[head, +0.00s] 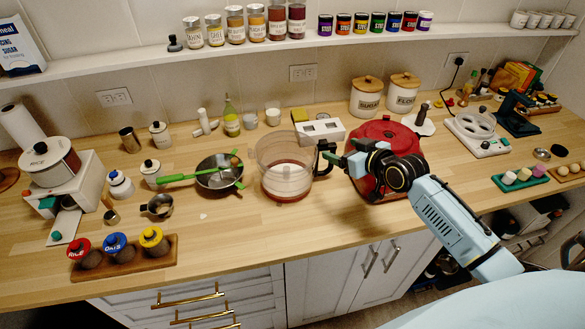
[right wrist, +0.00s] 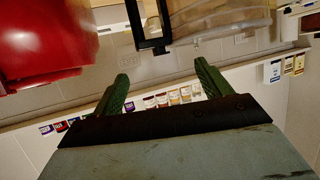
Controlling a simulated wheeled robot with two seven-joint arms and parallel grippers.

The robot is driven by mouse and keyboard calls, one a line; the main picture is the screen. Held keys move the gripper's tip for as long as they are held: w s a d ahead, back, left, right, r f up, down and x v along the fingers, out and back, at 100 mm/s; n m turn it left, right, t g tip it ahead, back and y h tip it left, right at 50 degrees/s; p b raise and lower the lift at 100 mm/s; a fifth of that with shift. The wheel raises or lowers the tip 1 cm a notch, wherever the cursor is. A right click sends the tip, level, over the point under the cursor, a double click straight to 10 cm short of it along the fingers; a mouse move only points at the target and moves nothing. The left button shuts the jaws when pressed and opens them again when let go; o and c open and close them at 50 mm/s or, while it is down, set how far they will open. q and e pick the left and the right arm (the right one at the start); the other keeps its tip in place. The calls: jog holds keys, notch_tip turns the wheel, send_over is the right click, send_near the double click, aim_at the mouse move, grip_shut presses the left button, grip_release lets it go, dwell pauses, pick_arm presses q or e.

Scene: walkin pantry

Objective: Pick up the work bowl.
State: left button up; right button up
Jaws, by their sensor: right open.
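The work bowl (head: 285,168) is a clear, wide container with a reddish bottom, upright on the wooden counter. Its black handle (head: 325,157) sticks out on its right side. My right gripper (head: 341,157) has green fingers, is open, and is just right of the handle. In the right wrist view the green fingers (right wrist: 163,82) are spread with nothing between their tips. The handle (right wrist: 147,44) and part of the bowl (right wrist: 218,18) show beyond the tips there. I cannot tell whether a finger touches the handle. My left gripper is not in view.
A red rounded appliance (head: 385,133) stands right behind my right gripper; it also shows in the right wrist view (right wrist: 45,45). A pan with green handles (head: 218,178) is left of the bowl. A white block (head: 320,131) is behind it. The counter (head: 290,228) in front is clear.

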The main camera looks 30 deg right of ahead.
aim_at(325, 144)
jog(key=b+x, duration=0.1)
jog(key=x, duration=1)
jog(key=shift+a+f, duration=0.1)
jog(key=shift+s, duration=0.1)
